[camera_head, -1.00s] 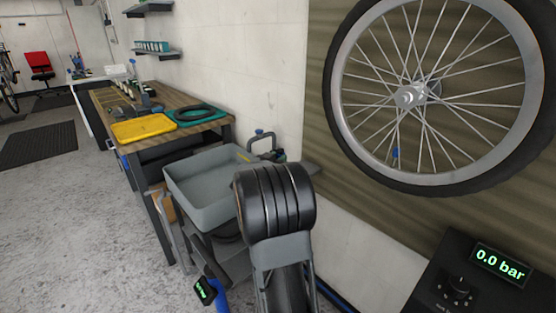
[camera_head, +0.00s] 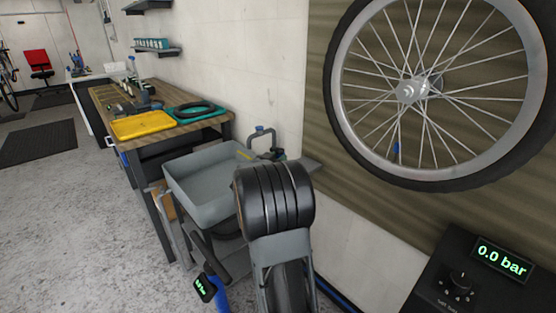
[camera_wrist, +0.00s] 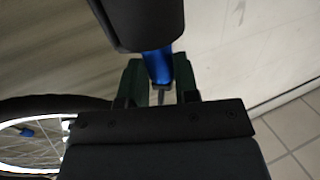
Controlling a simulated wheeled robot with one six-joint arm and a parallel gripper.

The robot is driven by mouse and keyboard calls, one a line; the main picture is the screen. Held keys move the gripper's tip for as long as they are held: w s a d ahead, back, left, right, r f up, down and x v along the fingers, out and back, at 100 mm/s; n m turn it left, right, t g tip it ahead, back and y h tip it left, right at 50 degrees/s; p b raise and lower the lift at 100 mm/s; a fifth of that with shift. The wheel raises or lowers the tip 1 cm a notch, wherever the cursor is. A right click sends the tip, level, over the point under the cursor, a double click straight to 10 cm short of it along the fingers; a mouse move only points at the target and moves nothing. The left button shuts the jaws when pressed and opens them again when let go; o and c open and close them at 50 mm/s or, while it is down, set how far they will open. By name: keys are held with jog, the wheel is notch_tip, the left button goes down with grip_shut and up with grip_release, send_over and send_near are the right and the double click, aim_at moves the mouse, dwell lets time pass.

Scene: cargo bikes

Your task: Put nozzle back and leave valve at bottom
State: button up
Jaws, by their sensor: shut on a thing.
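A bicycle wheel (camera_head: 530,120) with a black tyre is mounted on the wall at the right. A small blue valve piece (camera_head: 397,150) shows at the lower inner rim, just left of straight below the hub. In the wrist view part of the wheel (camera_wrist: 45,104) and a blue valve piece (camera_wrist: 27,132) show at lower left. My gripper (camera_wrist: 159,88) is shut on a blue nozzle (camera_wrist: 158,66), well to the right of the wheel's visible part. A dark body at the top hides part of the nozzle. My jaws are not clearly visible in the head view.
A dark pressure box (camera_head: 455,270) reading 0.0 bar is at lower right. A grey tray (camera_head: 180,200) stands left of my arm. A wooden bench (camera_head: 190,132) holds a yellow tray (camera_head: 143,125) and a teal one. Open floor lies left.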

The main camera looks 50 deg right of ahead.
jog(key=o, duration=1)
jog(key=shift+c, duration=0.2)
jog(key=shift+o, duration=0.4)
jog(key=p+v, duration=0.1)
jog(key=v, duration=0.9)
jog(key=shift+p, duration=0.35)
